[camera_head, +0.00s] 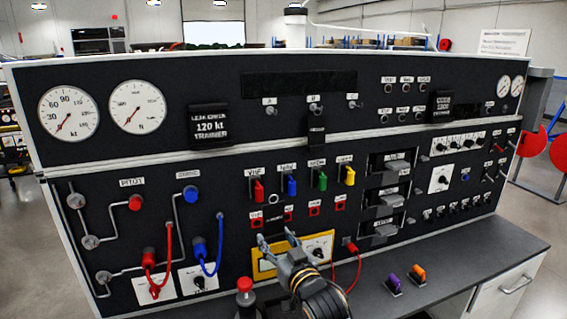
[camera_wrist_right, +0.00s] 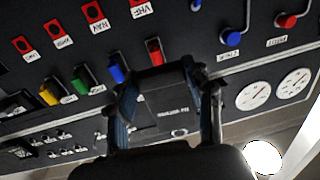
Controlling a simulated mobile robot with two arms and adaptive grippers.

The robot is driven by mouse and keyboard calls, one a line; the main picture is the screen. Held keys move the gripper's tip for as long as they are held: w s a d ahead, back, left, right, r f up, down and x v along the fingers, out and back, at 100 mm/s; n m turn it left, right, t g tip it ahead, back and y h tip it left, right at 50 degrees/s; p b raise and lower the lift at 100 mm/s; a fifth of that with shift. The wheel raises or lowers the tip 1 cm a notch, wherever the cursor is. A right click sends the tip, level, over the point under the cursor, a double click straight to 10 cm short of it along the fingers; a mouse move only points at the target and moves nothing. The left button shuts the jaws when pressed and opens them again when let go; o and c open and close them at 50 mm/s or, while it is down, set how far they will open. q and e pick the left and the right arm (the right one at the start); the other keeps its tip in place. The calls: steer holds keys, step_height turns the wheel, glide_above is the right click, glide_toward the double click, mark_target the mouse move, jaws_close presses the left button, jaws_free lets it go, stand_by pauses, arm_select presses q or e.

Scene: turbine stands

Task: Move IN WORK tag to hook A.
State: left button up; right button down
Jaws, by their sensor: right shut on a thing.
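My right gripper (camera_head: 276,238) is low in front of the panel, by the yellow-framed section. In the right wrist view its fingers (camera_wrist_right: 168,112) stand on either side of a dark plate (camera_wrist_right: 165,97) with pale lettering too small to read; the gripper is shut on it. I cannot tell from the lettering that it is the IN WORK tag. Hook A (camera_head: 270,108) is at the upper middle of the panel and looks empty. Hook B (camera_head: 315,108) is right of it, with a dark tag (camera_head: 316,134) below it. Hook C (camera_head: 354,103) is farther right. My left gripper is out of view.
Coloured levers, such as the red one (camera_head: 258,190), stick out between the gripper and the hooks. Red and blue hoses (camera_head: 170,250) loop at left. The grey worktop (camera_head: 450,270) holds purple and orange pieces; its right part is clear. Dark placards flank the hook row.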

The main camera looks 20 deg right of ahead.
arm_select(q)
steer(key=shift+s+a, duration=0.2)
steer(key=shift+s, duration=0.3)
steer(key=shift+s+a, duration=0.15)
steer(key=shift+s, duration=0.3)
arm_select(e)
steer(key=w+d+r, duration=0.2)
steer(key=w+r, duration=0.5)
steer(key=w+d+r+m+h, duration=0.1)
steer(key=w+d+r, duration=0.2)
steer(key=w+r, duration=0.4)
steer(key=shift+w+r+h, duration=0.25)
steer(key=shift+r+h, duration=0.05)
steer(key=shift+r, duration=0.2)
arm_select(q)
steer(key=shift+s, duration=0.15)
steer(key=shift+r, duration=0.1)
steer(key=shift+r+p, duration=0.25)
steer(key=shift+p, duration=0.1)
arm_select(e)
steer(key=shift+w, duration=0.1)
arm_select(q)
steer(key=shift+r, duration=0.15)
arm_select(e)
steer(key=shift+w, duration=0.25)
